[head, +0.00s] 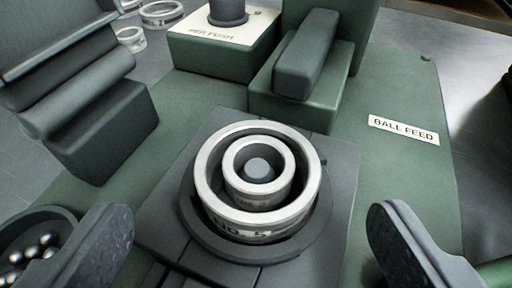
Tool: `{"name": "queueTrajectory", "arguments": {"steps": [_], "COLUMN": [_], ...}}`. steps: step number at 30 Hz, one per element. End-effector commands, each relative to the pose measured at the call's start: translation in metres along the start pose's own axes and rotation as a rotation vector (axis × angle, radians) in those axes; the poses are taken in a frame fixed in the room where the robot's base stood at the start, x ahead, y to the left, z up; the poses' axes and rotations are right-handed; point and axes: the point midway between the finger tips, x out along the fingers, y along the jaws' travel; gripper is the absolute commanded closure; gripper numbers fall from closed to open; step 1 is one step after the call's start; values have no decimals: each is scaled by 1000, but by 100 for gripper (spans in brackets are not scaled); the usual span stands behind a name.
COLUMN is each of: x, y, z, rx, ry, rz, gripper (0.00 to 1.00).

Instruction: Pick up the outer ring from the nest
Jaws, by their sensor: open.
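The outer ring (211,178) is a bright metal ring with dark lettering on its side. It sits in the round dark nest (191,220) on a square grey plate. A smaller inner ring (232,160) lies inside it, around a grey centre post (258,168). My gripper (240,230) is open, with one dark finger at the lower left and one at the lower right. The fingers are wide apart and look clear of the ring, on the near side of the nest. Nothing is between them in contact.
A bowl of steel balls (30,250) is at the lower left. Behind the nest stand a green block labelled PIN PUSH (215,45) and a grey-topped green block (300,80). A dark block (100,130) is at the left. Loose rings (160,14) lie far back. The green base near the BALL FEED label (404,130) is clear.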

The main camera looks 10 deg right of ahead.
Motion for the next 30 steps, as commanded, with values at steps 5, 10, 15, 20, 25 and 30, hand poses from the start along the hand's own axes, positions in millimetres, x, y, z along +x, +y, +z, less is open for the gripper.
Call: {"name": "queueTrajectory", "arguments": {"steps": [5, 10, 15, 20, 25, 30], "x": [19, 40, 50, 49, 49, 49], "y": [3, 4, 4, 4, 3, 3], "z": [2, 1, 0, 0, 0, 0], "rx": [2, 1, 0, 0, 0, 0], "ry": [-2, -1, -3, -2, -2, -2], "rz": [2, 2, 2, 2, 2, 1], "gripper": [19, 19, 19, 19, 60, 70]}}
